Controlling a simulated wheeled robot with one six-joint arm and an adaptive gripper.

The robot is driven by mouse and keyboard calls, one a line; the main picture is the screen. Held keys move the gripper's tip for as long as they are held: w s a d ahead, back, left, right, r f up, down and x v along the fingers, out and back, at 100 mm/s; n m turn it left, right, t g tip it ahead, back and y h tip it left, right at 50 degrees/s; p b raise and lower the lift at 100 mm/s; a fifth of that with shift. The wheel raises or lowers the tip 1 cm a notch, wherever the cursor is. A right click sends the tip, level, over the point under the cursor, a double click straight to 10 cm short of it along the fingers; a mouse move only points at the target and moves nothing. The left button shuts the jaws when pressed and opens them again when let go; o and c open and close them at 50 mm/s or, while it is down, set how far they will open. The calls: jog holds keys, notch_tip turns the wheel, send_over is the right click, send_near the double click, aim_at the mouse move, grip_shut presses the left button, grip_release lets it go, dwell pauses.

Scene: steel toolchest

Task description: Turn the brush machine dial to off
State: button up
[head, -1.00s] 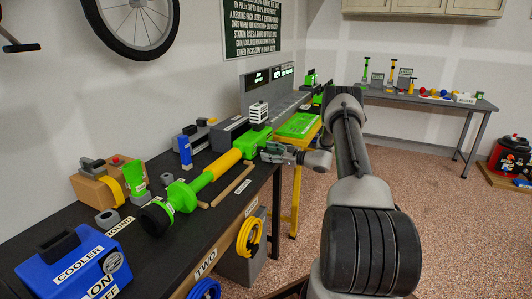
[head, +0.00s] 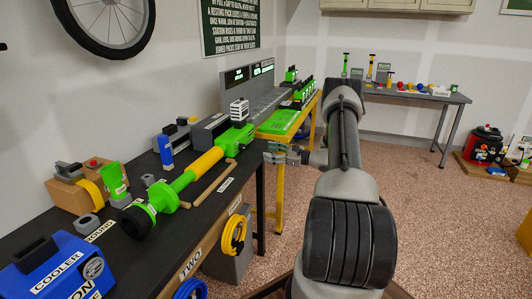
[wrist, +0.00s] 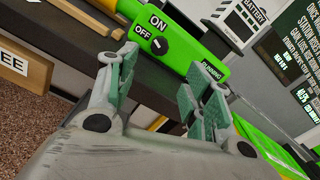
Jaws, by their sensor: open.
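The long green and yellow machine (head: 205,162) lies on the black bench in the head view. Its green end box (wrist: 190,50) fills the upper middle of the wrist view, with ON and OFF labels. A small round dark dial (wrist: 159,46) sits beside those labels; where it points is too small to tell surely. My gripper (wrist: 160,72) is open and empty, its fingertips below the dial in the wrist view, apart from it. In the head view my gripper (head: 270,152) is at the bench's right edge, right of the green box.
A white battery block (wrist: 243,20) stands on the green box. A blue cooler (head: 62,268) with its own ON label is at the near left. Wooden sticks (head: 212,186) lie along the bench front.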

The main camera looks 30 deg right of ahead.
aim_at(242, 147)
jog(key=w+a+m, duration=0.1)
jog(key=w+a, duration=0.1)
jog(key=w, duration=0.1)
jog(key=w+a+m, duration=0.2)
jog(key=w+a, duration=0.1)
jog(key=w+a+m, duration=0.2)
jog(key=w, duration=0.1)
jog(key=shift+w+a, duration=0.25)
jog(key=shift+w, duration=0.05)
jog(key=shift+c, duration=0.4)
